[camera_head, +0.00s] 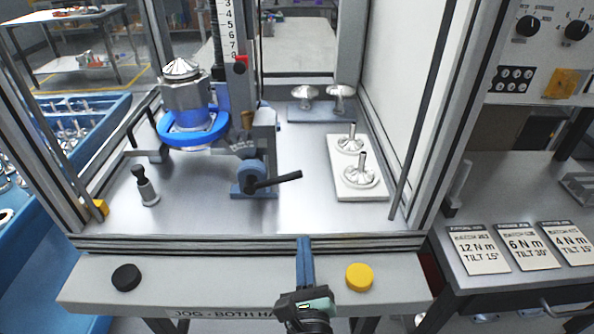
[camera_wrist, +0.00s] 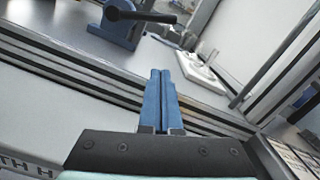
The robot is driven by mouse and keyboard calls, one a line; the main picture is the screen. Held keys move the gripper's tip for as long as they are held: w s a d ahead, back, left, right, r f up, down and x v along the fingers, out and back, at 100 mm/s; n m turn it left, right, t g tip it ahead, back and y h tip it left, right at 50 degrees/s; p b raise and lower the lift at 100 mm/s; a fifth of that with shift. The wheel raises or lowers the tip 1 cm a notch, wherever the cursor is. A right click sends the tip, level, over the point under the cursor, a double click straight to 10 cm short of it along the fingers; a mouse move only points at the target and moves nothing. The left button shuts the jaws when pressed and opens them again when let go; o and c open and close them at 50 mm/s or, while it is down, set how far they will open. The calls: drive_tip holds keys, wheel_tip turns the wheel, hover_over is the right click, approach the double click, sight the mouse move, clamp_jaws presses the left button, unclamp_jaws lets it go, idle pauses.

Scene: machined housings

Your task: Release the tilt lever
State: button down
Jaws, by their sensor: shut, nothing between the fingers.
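The tilt lever (camera_head: 275,181) is a black handle on a blue pivot block (camera_head: 252,178) inside the machine bay. In the head view it points to the right and slightly up. In the wrist view the lever (camera_wrist: 143,15) shows at the top, on its blue block (camera_wrist: 117,30). My gripper (camera_head: 304,240) is at the bay's front edge, below and to the right of the lever and apart from it. Its blue fingers (camera_wrist: 161,74) are shut together with nothing between them. A blue ring holder (camera_head: 193,138) with a metal housing (camera_head: 186,94) stands behind the block.
A white plate (camera_head: 357,190) with two metal parts lies right of the lever. A black-knobbed post (camera_head: 145,186) stands at left. The front panel has a black button (camera_head: 126,278) and a yellow button (camera_head: 360,278). Frame posts (camera_head: 424,120) bound the bay. Printed cards (camera_head: 478,250) lie at right.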

sight(302, 220)
idle(0.4)
drive_tip(key=w+b, duration=0.1)
drive_tip(key=w, duration=0.9)
drive_tip(key=shift+r+b, duration=0.2)
drive_tip(key=shift+b, duration=0.15)
drive_tip(key=r+p, duration=0.1)
drive_tip(key=a+r+p, duration=0.1)
drive_tip(key=shift+w+r+p, duration=0.2)
drive_tip(key=shift+r+p, duration=0.05)
drive_tip(key=shift+p, duration=0.1)
drive_tip(key=shift+w+a+r+p, duration=0.15)
drive_tip(key=shift+a+r+p, duration=0.05)
drive_tip(key=shift+r+p, duration=0.4)
drive_tip(key=shift+d+r, duration=0.1)
drive_tip(key=shift+r, duration=0.15)
drive_tip(key=shift+a+r+n, duration=0.1)
drive_tip(key=shift+a+n, duration=0.1)
drive_tip(key=shift+n, duration=0.1)
